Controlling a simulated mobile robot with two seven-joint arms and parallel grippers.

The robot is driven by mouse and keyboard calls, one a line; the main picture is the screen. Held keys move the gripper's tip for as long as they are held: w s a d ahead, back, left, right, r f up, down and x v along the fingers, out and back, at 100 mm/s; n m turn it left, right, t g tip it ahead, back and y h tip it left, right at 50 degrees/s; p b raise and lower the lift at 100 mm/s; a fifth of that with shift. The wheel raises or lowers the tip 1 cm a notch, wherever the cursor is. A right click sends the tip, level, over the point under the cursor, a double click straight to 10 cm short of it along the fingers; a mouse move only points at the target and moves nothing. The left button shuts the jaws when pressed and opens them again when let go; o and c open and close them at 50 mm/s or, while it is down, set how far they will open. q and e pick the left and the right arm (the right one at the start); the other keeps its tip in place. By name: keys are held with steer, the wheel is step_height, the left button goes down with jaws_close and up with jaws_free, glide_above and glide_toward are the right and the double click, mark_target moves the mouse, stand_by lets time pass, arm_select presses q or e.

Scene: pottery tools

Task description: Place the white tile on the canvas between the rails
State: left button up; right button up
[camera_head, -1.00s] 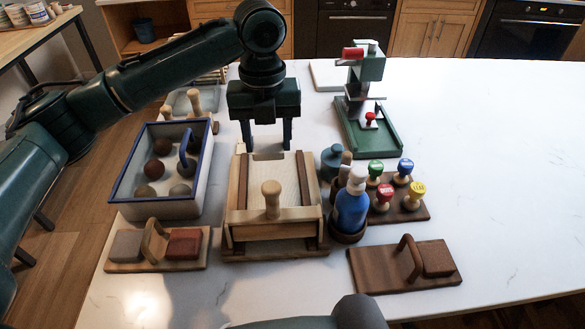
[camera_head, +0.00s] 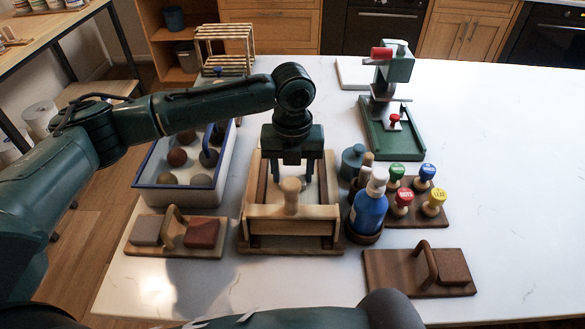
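Pale canvas (camera_head: 314,190) shows between the rails. My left gripper (camera_head: 292,178) points down over the canvas behind the knob, its two fingers spread apart between the rails. I cannot make out a separate white tile between or under the fingers; it may be hidden or blend with the pale canvas. Contact with the canvas is unclear. My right gripper is out of view.
A blue-rimmed tray with balls (camera_head: 150,195) stands left. A green press (camera_head: 393,120) and a white slab (camera_head: 357,73) are behind. The right side of the table is clear.

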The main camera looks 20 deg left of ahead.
arm_select(q)
steer(key=o, duration=1)
steer(key=shift+f, duration=0.1)
step_height(320, 180, up, 12)
steer(key=shift+b, duration=0.4)
